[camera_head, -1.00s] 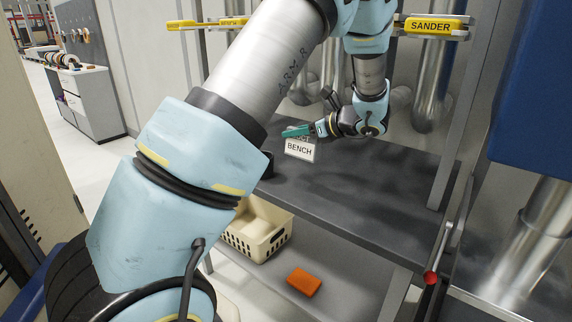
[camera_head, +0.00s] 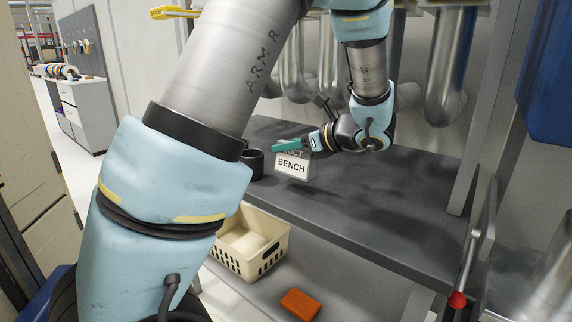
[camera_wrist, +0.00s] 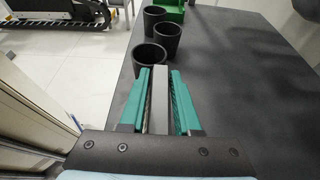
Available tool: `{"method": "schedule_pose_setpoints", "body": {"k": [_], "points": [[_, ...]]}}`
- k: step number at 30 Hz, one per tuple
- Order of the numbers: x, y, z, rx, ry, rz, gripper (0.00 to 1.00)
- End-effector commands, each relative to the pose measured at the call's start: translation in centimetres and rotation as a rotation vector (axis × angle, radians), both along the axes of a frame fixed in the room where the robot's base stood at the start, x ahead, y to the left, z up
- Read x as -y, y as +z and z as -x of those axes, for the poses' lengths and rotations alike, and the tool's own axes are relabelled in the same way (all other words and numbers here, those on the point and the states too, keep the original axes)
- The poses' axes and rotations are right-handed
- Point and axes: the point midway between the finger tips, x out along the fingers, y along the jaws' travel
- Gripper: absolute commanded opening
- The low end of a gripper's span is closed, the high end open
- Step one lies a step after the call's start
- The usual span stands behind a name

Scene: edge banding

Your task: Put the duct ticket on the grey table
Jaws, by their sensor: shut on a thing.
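In the wrist view my gripper (camera_wrist: 160,100) is shut on the ticket (camera_wrist: 158,95), seen edge-on as a thin grey strip between the teal fingers. The grey table also shows in the wrist view (camera_wrist: 240,70). I cannot tell whether the ticket's lower edge touches the table.
Three black cups stand along the table's left edge in the wrist view, the nearest (camera_wrist: 149,62) just beyond my fingertips. A green object (camera_wrist: 170,10) lies behind them. Below the table are a cream basket (camera_head: 248,243) and an orange block (camera_head: 300,304). The table's right side is clear.

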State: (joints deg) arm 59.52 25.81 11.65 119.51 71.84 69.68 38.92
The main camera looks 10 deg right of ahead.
Motion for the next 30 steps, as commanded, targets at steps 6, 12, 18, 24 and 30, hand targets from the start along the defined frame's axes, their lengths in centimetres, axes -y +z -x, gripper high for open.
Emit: {"method": "schedule_pose_setpoints", "body": {"k": [6, 12, 18, 24, 30], "points": [[-0.1, -1.9, 0.0, -0.001, 0.000, -0.003, 0.00], [0.0, -4.2, 0.0, -0.001, 0.000, -0.001, 0.00], [0.0, -4.2, 0.0, 0.001, 0.000, 0.001, 0.00], [0.0, -4.5, 0.0, 0.000, 0.000, 0.000, 0.37], [0.0, -4.4, 0.0, 0.001, 0.000, 0.001, 0.59]]}}
